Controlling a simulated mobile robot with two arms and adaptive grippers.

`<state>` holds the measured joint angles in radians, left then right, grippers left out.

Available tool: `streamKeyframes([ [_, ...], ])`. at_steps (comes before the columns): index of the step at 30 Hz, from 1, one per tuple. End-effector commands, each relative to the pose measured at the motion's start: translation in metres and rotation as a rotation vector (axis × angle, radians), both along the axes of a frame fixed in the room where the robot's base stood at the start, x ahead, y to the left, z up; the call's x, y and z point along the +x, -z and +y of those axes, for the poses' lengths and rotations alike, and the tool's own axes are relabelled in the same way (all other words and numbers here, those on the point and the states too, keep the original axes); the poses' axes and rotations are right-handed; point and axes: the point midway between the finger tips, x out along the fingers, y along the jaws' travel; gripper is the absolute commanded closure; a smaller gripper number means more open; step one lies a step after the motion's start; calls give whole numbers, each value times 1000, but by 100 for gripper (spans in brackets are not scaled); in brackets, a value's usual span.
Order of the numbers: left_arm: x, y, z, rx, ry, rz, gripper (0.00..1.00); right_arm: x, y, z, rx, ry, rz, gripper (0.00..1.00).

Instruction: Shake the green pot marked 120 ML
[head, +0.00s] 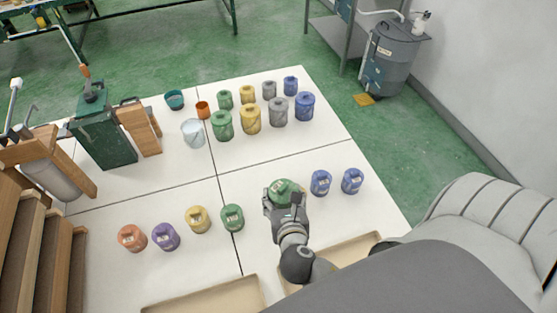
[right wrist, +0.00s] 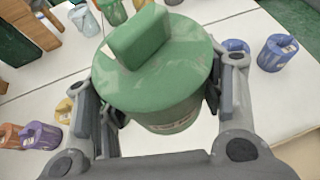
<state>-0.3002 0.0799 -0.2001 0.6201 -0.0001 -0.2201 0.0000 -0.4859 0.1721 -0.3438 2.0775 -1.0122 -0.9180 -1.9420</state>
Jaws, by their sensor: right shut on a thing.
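My right gripper (head: 286,203) is shut on a green pot (head: 283,187) with a raised block-shaped grip on its lid. In the right wrist view the pot (right wrist: 155,75) sits between the two fingers of the gripper (right wrist: 158,105), lid toward the camera. Its label (right wrist: 172,127) is partly visible but too small to read. I cannot tell surely whether the pot is clear of the table. Another green pot (head: 232,217) stands to the left in the front row. My left gripper is not in view.
The white table (head: 320,145) carries yellow (head: 198,219), purple (head: 166,236) and orange (head: 132,238) pots at left and two blue pots (head: 320,182) at right. Larger cans (head: 222,125) stand behind. Shallow trays (head: 215,298) lie at the front edge. The table's middle is clear.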

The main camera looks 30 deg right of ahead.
Motion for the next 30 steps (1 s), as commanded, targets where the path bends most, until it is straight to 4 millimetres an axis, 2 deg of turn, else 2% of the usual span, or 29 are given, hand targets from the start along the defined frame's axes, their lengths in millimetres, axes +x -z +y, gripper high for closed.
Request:
streamKeyframes([
  [1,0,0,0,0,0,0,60,1,-1,15,9,-2,-4,74],
  [4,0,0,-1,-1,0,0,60,1,-2,39,8,-1,-4,74],
  [6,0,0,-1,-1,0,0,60,1,-1,51,6,-1,-3,74],
  [9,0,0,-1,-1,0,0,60,1,-2,56,1,0,-3,74],
  [11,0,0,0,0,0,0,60,1,-2,47,-3,0,-3,74],
  [15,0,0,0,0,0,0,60,1,-2,13,-5,-1,-4,74],
  [18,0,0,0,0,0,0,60,1,-1,-5,-4,-2,-4,74],
  [21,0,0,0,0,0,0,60,1,-1,-11,1,-3,-4,74],
  [23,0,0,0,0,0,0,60,1,-1,-4,6,-2,-4,74],
  [30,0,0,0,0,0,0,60,1,-1,50,6,-1,-3,74],
])
